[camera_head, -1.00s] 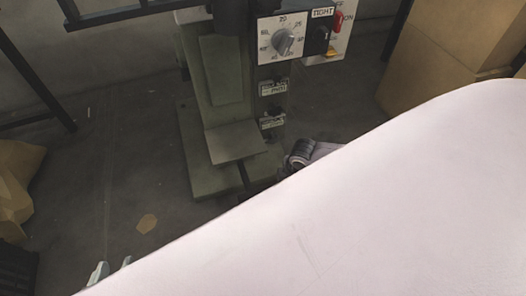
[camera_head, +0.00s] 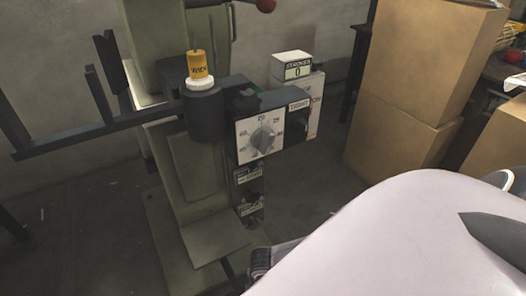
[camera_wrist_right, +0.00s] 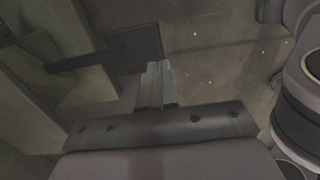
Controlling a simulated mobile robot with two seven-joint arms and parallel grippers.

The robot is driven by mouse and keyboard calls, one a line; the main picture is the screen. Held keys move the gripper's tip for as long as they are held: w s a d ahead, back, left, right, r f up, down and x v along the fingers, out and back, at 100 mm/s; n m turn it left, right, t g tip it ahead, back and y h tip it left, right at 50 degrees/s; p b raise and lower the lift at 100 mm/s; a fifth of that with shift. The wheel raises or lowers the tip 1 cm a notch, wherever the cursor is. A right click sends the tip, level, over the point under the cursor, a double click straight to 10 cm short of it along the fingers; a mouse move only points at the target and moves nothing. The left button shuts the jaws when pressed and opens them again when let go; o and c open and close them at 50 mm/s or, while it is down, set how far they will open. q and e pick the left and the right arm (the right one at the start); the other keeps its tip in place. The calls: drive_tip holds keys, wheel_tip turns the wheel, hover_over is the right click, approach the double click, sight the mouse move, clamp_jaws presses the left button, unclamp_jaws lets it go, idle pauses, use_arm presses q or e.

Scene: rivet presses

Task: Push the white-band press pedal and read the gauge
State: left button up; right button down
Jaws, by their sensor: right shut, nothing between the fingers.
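The green press (camera_head: 185,165) stands left of centre in the head view. A yellow cylinder (camera_head: 197,64) with a white band (camera_head: 200,84) sits on its dark arm. A numbered dial (camera_head: 262,134) with a grey knob is on its front, beside a TIGHT label. In the wrist view a dark plate on a bar, apparently the pedal (camera_wrist_right: 134,46), lies just beyond my right gripper (camera_wrist_right: 157,68). That gripper is shut and empty; contact cannot be told. My left gripper is out of view.
Stacked cardboard boxes (camera_head: 425,75) stand at the right. A dark rail frame (camera_head: 85,135) sticks out left of the press. My own pale arm covers the lower right. Some floor is bare between press and boxes.

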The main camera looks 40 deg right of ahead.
wheel_tip(320, 180, down, 12)
drive_tip(key=b, duration=0.7)
drive_tip(key=shift+f, duration=0.2)
drive_tip(key=shift+f+b, duration=0.65)
drive_tip(key=shift+f, duration=0.15)
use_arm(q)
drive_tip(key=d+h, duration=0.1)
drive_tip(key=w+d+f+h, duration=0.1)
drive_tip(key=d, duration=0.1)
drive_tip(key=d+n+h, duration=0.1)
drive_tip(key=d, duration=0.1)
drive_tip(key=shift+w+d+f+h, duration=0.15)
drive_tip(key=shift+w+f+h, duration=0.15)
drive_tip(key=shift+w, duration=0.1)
use_arm(e)
drive_tip(key=shift+f, duration=0.1)
